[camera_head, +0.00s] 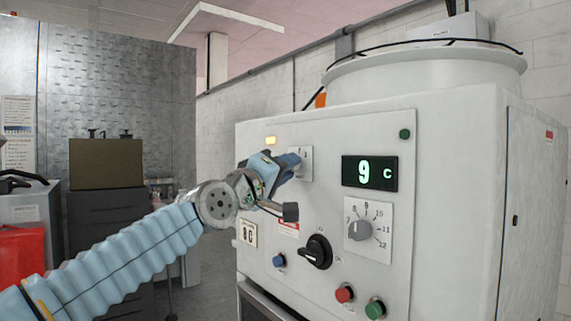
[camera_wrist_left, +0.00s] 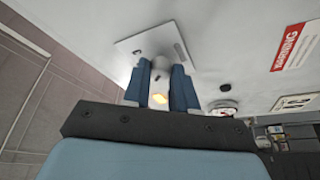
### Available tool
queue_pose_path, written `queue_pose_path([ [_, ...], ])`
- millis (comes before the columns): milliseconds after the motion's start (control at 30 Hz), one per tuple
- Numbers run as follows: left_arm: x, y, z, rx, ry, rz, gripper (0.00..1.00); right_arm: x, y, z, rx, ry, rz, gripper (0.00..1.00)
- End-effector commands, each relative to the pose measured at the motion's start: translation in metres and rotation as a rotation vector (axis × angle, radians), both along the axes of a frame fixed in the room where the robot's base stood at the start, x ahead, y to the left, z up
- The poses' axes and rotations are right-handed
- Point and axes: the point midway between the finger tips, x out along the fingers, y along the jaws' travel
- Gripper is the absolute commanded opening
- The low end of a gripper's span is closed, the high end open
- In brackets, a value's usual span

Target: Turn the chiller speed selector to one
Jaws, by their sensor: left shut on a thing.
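The chiller speed selector sits on a small white plate (camera_head: 307,166) at the upper left of the white machine's front panel. My left gripper (camera_head: 291,163) reaches it from the left and covers most of the knob in the head view. In the left wrist view, the blue fingers (camera_wrist_left: 161,88) are on either side of the grey selector knob (camera_wrist_left: 165,62), shut on it. The plate (camera_wrist_left: 128,48) shows behind the knob. The setting the knob points at is hidden. My right gripper is not in view.
An amber lamp (camera_head: 271,140) glows left of the selector. A display (camera_head: 370,173) reads 9 C. Below it are a grey dial (camera_head: 363,229), a black rotary switch (camera_head: 317,251), and blue (camera_head: 279,260), red (camera_head: 344,294) and green (camera_head: 375,309) buttons.

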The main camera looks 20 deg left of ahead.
Motion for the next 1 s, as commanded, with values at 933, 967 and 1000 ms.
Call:
queue_pose_path([
  [933, -0.0001, -0.0002, 0.0010, -0.097, 0.076, 0.000, 0.00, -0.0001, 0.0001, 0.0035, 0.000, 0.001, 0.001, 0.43],
  [967, 0.0000, -0.0001, 0.0009, -0.097, 0.076, 0.000, 0.31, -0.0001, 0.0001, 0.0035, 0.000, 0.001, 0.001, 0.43],
  [1000, -0.0001, -0.0002, 0.0009, -0.097, 0.076, 0.000, 0.37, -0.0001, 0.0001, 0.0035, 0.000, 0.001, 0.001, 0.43],
])
